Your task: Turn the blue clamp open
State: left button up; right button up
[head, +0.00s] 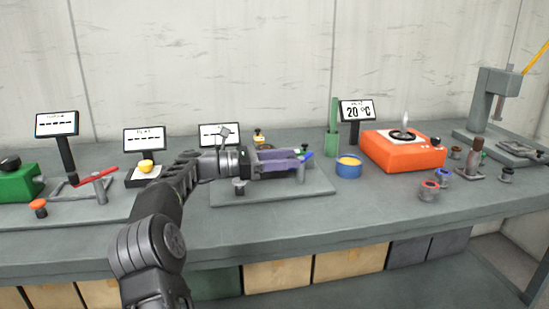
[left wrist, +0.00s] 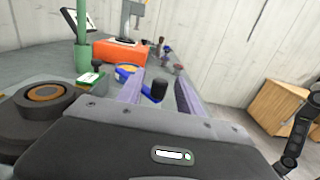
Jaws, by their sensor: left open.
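The blue clamp (head: 306,155) shows in the head view as a small blue piece at the fingertips of my left gripper (head: 302,160), above a grey plate (head: 260,194). In the left wrist view the blue clamp (left wrist: 149,98), with a black knob (left wrist: 158,90) by it, lies between the two spread fingers of my left gripper (left wrist: 158,92). The gripper is open and reaches in from the left, low over the plate. I cannot tell whether a finger touches the clamp. Its lower part is hidden by the gripper. My right gripper is not in view.
Right of the clamp stand a green post (head: 333,128), a blue bowl (head: 349,167) and an orange hot plate (head: 403,152). Several small knobbed pieces and a grey press (head: 492,97) are farther right. A red lever (head: 95,177) is at left. The front bench strip is free.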

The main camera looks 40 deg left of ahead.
pick_arm(q)
jog(key=shift+p+v, duration=0.45)
jog(key=shift+v, duration=1.4)
